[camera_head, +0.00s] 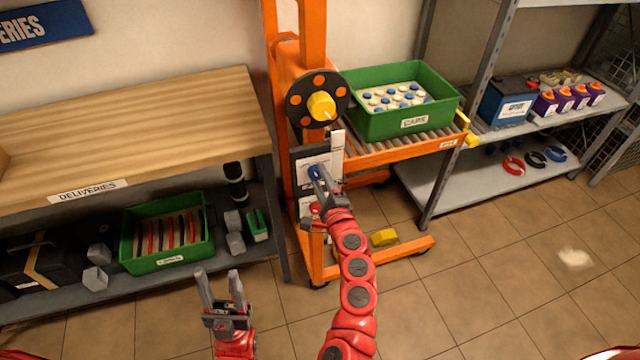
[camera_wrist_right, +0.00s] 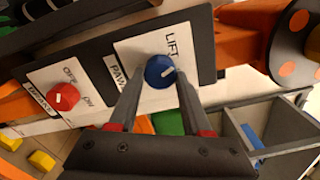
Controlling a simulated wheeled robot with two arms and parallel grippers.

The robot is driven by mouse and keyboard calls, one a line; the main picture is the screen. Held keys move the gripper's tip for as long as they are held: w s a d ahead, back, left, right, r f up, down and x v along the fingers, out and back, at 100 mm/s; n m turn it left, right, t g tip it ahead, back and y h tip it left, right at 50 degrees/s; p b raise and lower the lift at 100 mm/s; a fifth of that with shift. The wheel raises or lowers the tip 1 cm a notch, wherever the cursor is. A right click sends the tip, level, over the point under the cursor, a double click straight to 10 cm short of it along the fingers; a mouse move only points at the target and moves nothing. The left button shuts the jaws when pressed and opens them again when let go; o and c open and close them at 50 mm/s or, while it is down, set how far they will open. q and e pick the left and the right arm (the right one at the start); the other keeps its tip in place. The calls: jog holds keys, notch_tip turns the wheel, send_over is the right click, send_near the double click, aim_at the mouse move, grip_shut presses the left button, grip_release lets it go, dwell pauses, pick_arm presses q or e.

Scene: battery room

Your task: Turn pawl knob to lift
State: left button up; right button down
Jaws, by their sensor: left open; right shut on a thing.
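The blue pawl knob (camera_wrist_right: 160,71) sits on a white plate marked LIFT and PAWL, on a dark panel (camera_wrist_right: 205,50) of the orange lift. Its white mark slants up to the right in the right wrist view. The knob (camera_head: 316,171) also shows small in the head view. My right gripper (camera_wrist_right: 157,86) is shut on the knob, one finger on each side; it reaches the panel in the head view (camera_head: 319,178). My left gripper (camera_head: 221,280) is open and empty, low in front of the bench.
A red knob (camera_wrist_right: 63,96) marked OFF and ON is on the same panel. A wooden bench (camera_head: 130,120) stands left, a grey shelf (camera_head: 455,185) right.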

jog(key=shift+n+b, duration=0.75)
jog(key=shift+n, duration=1.25)
jog(key=shift+c, duration=1.7)
grip_release()
jog(key=shift+r, duration=0.1)
jog(key=b+v, duration=0.1)
jog(key=v, duration=1.6)
jog(key=shift+s, duration=0.2)
jog(key=shift+d, duration=0.15)
